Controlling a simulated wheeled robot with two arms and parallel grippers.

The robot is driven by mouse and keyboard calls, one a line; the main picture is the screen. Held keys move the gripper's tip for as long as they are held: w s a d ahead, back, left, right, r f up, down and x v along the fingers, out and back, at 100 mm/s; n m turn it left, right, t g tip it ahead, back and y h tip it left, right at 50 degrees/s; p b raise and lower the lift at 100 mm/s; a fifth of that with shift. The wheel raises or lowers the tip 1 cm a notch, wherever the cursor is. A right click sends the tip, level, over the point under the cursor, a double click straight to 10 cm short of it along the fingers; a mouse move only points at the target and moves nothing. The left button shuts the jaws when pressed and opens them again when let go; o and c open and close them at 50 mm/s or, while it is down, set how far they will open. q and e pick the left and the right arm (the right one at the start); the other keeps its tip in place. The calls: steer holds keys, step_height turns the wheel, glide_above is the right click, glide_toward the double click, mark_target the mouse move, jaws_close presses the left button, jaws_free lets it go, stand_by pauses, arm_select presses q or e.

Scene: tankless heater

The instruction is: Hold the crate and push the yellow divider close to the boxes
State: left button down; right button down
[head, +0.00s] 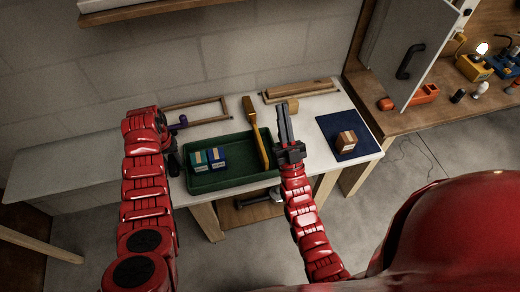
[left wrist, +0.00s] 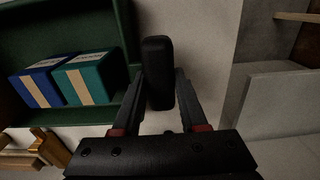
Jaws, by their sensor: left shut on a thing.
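The green crate (head: 232,180) stands on the white table and also shows in the left wrist view (left wrist: 122,30). A teal box (head: 198,161) and a blue box (head: 217,159) stand side by side at its left end. The teal box (left wrist: 92,78) is nearer my left gripper than the blue box (left wrist: 40,83). The yellow divider (head: 261,149) stands upright toward the crate's right end, apart from the boxes. My left gripper (left wrist: 160,88) is shut on a black handle (left wrist: 157,60) at the crate's left side. My right gripper (head: 284,125) is right of the divider; its finger gap is unclear.
A blue mat (head: 330,126) with a brown box (head: 347,141) lies at the table's right. A wooden frame (head: 205,110) and wooden pieces (head: 300,90) lie along the back. A dark tool (head: 258,198) lies below the tabletop. A workbench (head: 440,105) stands at the right.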

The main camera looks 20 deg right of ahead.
steer(key=w+d+f+m+g, duration=0.1)
steer(key=w+f+g, duration=0.5)
steer(key=w, duration=0.5)
steer(key=w+d+f+m+g, duration=0.1)
steer(key=w+f+g, duration=0.55)
steer(key=w, duration=0.45)
steer(key=n+g, duration=0.1)
steer(key=g, duration=1.2)
glide_toward(260, 150)
steer(key=w+d+f, duration=0.1)
steer(key=w+d, duration=0.2)
steer(key=w, duration=0.1)
steer(key=shift+y, duration=0.3)
steer(key=shift+w+d+f, duration=0.1)
steer(key=shift+w+f, duration=0.05)
steer(key=shift+f, duration=1.95)
steer(key=shift+w+f, duration=0.2)
steer(key=shift+f, duration=1.95)
